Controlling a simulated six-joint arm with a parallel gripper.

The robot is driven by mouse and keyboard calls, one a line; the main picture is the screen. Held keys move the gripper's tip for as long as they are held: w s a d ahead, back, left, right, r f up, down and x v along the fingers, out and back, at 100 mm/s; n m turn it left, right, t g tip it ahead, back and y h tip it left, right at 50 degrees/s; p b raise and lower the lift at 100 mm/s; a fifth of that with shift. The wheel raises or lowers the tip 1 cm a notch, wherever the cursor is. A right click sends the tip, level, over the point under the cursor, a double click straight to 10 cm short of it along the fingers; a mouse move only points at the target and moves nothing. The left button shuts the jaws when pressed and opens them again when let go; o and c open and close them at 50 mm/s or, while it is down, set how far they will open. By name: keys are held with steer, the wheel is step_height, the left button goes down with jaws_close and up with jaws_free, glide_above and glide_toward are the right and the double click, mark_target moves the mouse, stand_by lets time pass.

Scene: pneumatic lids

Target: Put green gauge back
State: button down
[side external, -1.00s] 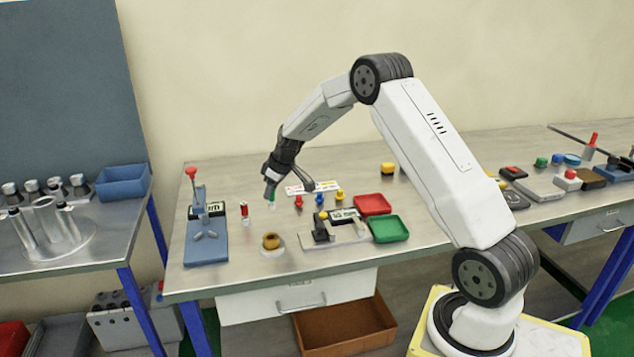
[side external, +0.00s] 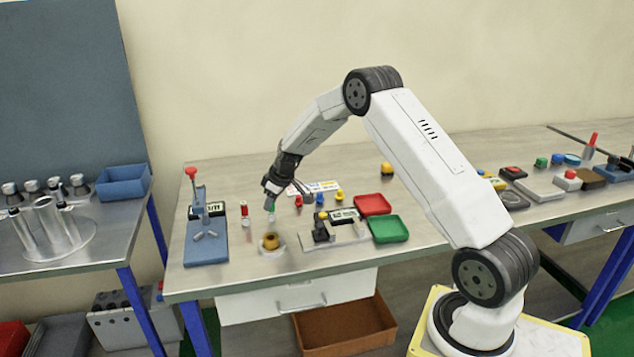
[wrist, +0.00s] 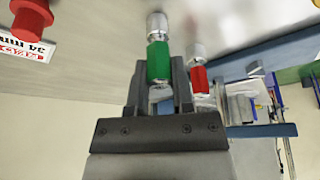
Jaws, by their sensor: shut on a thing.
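The green gauge (side external: 269,204) is a small green cylinder with silver ends. My gripper (side external: 270,198) is shut on it and holds it above the table. In the wrist view, the green gauge (wrist: 158,62) stands between the two fingers of my gripper (wrist: 159,84), its silver end pointing away from the palm. A similar red gauge (side external: 244,211) stands on the table to the left; it also shows in the wrist view (wrist: 199,78), right of the fingers. Whether the green gauge touches anything below is hard to tell, but it looks clear.
A brass-coloured round part (side external: 271,241) on a pale base stands just in front of my gripper. A blue press (side external: 207,248) is at the left. A fixture (side external: 338,228), a red tray (side external: 373,204) and a green tray (side external: 388,229) are to the right.

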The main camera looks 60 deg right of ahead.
steer(key=shift+c, duration=2.4)
jaws_free()
steer(key=shift+r, duration=0.1)
steer(key=v, duration=1.2)
steer(key=s+a+f+m+g, duration=0.1)
steer(key=s+a+f, duration=0.1)
steer(key=s+a, duration=0.9)
steer(key=s+a+f, duration=0.2)
steer(key=s+a, duration=0.9)
steer(key=shift+s+a+f+m+g+h, duration=0.2)
steer(key=shift+s+a+m+g+h, duration=0.1)
steer(key=shift+s+m+g, duration=0.1)
